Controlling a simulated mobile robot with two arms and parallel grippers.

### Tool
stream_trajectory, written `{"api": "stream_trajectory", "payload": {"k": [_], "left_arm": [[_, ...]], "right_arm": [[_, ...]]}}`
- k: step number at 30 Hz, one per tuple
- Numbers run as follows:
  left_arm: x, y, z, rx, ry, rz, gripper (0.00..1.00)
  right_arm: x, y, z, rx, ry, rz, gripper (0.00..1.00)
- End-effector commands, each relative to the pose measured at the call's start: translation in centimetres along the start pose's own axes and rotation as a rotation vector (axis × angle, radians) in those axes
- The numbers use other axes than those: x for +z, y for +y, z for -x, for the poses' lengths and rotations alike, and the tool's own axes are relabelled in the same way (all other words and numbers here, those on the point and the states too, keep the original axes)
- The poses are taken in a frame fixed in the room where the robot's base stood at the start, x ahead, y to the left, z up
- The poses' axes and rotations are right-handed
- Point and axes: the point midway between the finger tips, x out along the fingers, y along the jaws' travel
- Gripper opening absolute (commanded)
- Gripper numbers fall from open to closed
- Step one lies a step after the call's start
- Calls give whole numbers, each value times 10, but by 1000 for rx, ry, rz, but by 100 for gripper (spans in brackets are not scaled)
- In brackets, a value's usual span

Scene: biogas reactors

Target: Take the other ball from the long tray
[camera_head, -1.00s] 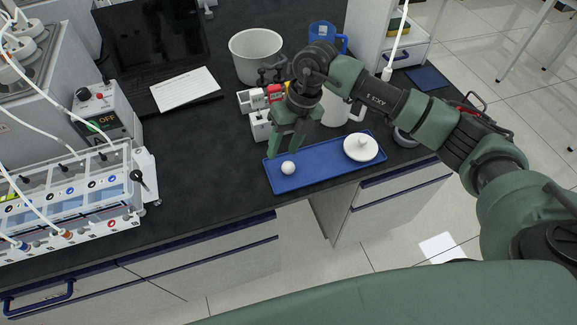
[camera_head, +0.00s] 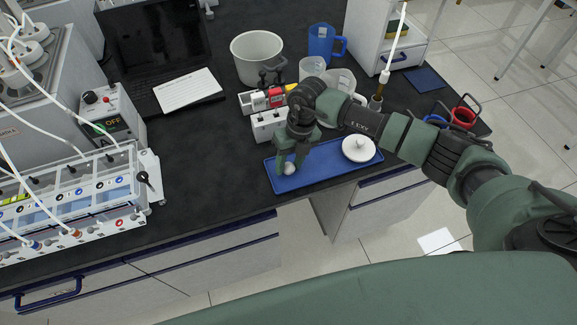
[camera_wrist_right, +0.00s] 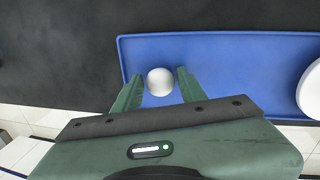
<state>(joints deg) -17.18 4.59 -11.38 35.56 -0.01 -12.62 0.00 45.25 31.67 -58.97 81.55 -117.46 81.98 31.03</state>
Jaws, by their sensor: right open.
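The long blue tray (camera_head: 322,168) lies near the front edge of the dark bench; it also shows in the right wrist view (camera_wrist_right: 240,60). The white ball (camera_head: 289,169) rests on the tray's left part. My right gripper (camera_head: 290,168) is lowered over it from above, open. In the right wrist view the ball (camera_wrist_right: 160,81) sits between the two green fingers (camera_wrist_right: 157,90), with a gap visible on each side. A white round lid (camera_head: 359,148) with a knob lies on the tray's right part. My left gripper is not in view.
Behind the tray stand a rack with red and white parts (camera_head: 270,98), a white pot (camera_head: 257,57), clear beakers (camera_head: 341,82) and a blue jug (camera_head: 322,43). A reactor unit (camera_head: 75,200) is at left. The bench left of the tray is clear.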

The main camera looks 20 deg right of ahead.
Motion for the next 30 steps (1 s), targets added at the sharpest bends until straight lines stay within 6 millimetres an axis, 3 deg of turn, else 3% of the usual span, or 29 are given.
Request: {"api": "stream_trajectory", "payload": {"k": [1, 3, 4, 23, 30], "left_arm": [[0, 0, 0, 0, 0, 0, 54], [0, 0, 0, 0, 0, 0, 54], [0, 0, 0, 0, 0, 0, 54], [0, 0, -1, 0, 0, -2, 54], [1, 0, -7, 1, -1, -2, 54]], "right_arm": [[0, 0, 0, 0, 0, 0, 25], [0, 0, 0, 0, 0, 0, 5], [0, 0, 0, 0, 0, 0, 0], [0, 0, 2, 1, -1, 0, 0], [2, 4, 22, 2, -5, 1, 0]]}}
